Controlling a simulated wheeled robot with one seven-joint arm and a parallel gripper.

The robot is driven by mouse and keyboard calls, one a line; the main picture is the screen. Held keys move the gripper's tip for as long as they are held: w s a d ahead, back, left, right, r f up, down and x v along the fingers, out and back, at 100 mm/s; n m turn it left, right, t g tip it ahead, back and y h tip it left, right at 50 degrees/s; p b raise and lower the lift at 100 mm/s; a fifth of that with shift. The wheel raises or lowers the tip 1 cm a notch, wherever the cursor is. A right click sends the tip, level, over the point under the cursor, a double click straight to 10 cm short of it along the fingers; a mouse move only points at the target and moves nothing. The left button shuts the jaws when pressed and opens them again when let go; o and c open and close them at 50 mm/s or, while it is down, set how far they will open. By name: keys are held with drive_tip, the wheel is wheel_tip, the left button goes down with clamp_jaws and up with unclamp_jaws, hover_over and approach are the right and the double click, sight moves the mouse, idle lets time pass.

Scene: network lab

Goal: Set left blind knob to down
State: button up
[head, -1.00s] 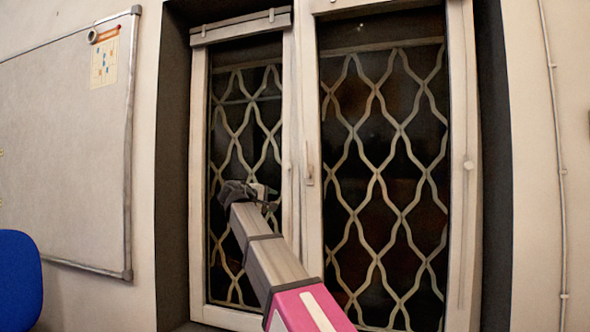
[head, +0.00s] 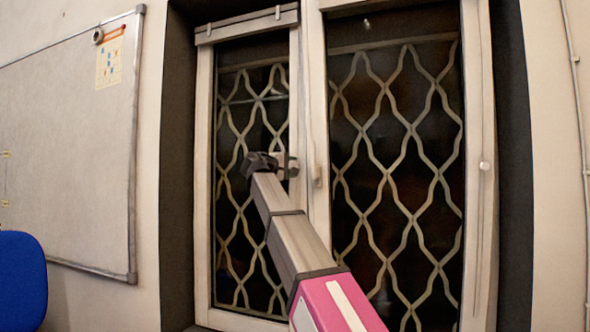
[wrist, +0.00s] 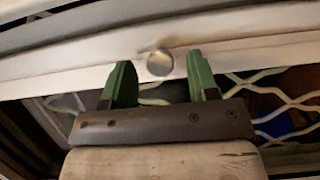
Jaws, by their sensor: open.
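A round, light metal knob (wrist: 160,62) sits on the pale window frame (wrist: 60,72) in the wrist view. My gripper (wrist: 159,82) is open, with a green fingertip on each side of the knob. The knob appears between the tips, toward their far ends; I cannot tell whether either finger touches it. In the head view my gripper (head: 284,164) is in front of the left window, by its right frame post. The knob cannot be made out there. The left blind (head: 247,24) is rolled up at the top of that window.
A right window (head: 395,180) with white lattice bars has its own round knob (head: 485,165) on its right frame. A window handle (head: 317,176) is on the middle post. A whiteboard (head: 70,150) and a blue chair (head: 22,280) are at the left.

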drive_tip(key=shift+x, duration=1.15)
clamp_jaws()
wheel_tip(320, 180, down, 45)
drive_tip(key=shift+r, duration=0.25)
unclamp_jaws()
drive_tip(key=v, duration=1.1)
